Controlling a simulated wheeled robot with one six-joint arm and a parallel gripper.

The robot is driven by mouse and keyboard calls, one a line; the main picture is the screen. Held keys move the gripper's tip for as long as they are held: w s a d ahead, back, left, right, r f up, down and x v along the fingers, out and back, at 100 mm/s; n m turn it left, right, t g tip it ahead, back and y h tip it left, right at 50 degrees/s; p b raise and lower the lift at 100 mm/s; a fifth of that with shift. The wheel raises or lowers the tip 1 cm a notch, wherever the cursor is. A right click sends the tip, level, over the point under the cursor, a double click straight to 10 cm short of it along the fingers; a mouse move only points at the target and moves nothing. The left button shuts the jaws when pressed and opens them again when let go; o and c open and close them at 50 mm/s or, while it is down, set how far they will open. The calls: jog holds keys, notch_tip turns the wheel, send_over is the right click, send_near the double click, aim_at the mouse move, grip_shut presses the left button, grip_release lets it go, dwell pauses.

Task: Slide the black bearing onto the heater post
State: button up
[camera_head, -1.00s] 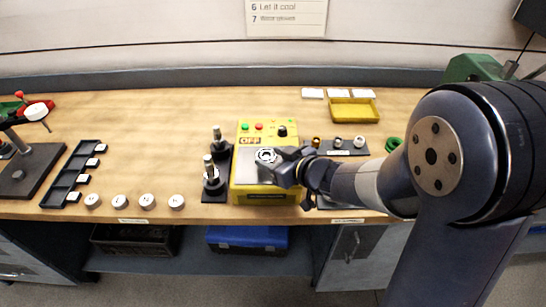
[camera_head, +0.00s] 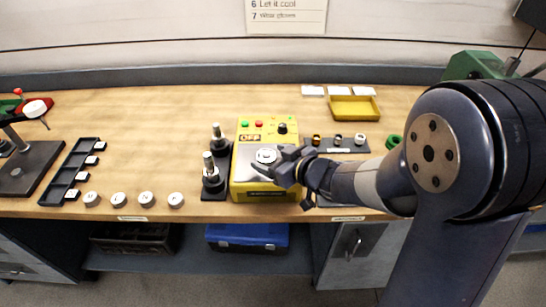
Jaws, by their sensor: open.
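The heater is a yellow box (camera_head: 263,190) with a grey top plate and a display reading OFF. A pale, round ring-like part (camera_head: 266,155) sits on that plate, where the heater post would be. I cannot tell the post from a bearing around it at this size, and I cannot pick out a clearly black bearing. My gripper (camera_head: 276,167) is open over the right side of the heater top, low and just beside the round part. One dark finger reaches in front of it. I cannot tell whether they touch. The gripper hides part of the plate.
Two dark stands with upright posts (camera_head: 209,165) are close left of the heater. Small rings (camera_head: 338,140) sit on a dark mat behind my arm, with a green ring (camera_head: 393,142) beside it. White-topped discs (camera_head: 147,199) line the front edge. The back left bench is clear.

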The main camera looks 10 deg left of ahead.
jog(key=p+v, duration=0.1)
jog(key=v, duration=1)
jog(key=shift+a+f, duration=0.1)
jog(key=shift+a, duration=0.1)
dwell(0.4)
jog(key=x, duration=1)
jog(key=shift+w+a+r, duration=0.25)
jog(key=shift+w+r, duration=0.05)
jog(key=shift+s+r, duration=0.1)
jog(key=shift+r, duration=0.05)
